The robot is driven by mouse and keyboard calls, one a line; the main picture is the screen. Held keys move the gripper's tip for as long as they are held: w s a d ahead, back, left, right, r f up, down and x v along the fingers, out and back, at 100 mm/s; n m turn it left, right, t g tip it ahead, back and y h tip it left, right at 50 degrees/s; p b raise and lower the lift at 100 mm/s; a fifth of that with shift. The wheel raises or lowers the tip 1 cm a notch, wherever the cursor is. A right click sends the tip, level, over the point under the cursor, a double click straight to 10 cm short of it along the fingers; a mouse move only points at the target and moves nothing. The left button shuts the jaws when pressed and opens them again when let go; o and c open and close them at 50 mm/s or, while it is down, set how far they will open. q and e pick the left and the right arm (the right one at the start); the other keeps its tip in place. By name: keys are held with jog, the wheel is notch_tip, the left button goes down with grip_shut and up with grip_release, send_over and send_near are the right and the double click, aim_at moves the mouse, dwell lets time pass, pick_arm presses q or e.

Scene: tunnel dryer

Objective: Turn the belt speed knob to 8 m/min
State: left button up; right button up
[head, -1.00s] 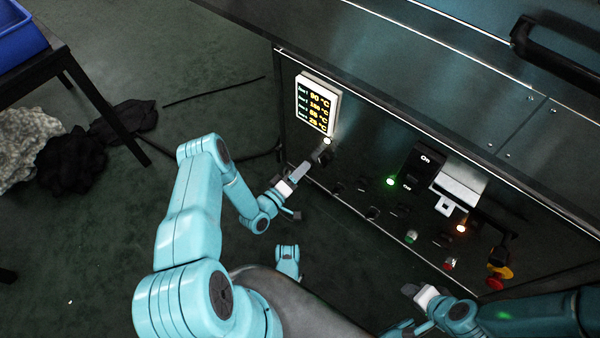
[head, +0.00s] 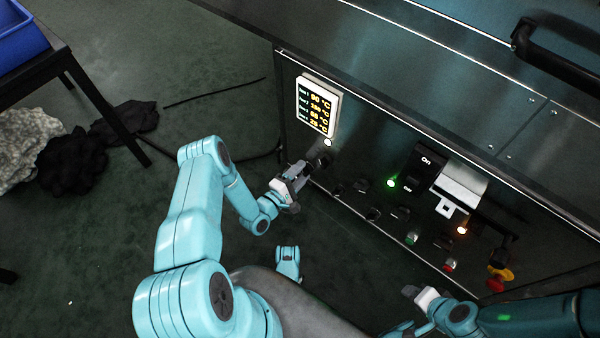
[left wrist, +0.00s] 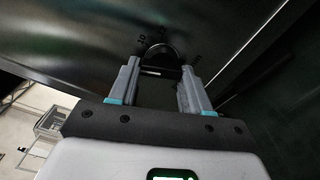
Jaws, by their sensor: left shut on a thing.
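The belt speed knob appears to be the black knob (head: 322,158) on the dark panel below the lit display; it also shows as a dark rounded shape in the left wrist view (left wrist: 160,57). My left gripper (head: 308,167) is at this knob, its two grey fingers on either side of it, shut on it.
The temperature display (head: 318,105) is just above the knob. Along the panel to the right are several black knobs (head: 373,214), an On switch (head: 421,168), lit lamps and a red emergency button (head: 496,283). A table with a blue bin (head: 20,40) stands far left.

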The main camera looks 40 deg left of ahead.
dwell(0.5)
pick_arm(q)
jog(key=o, duration=1.1)
jog(key=shift+c, duration=0.2)
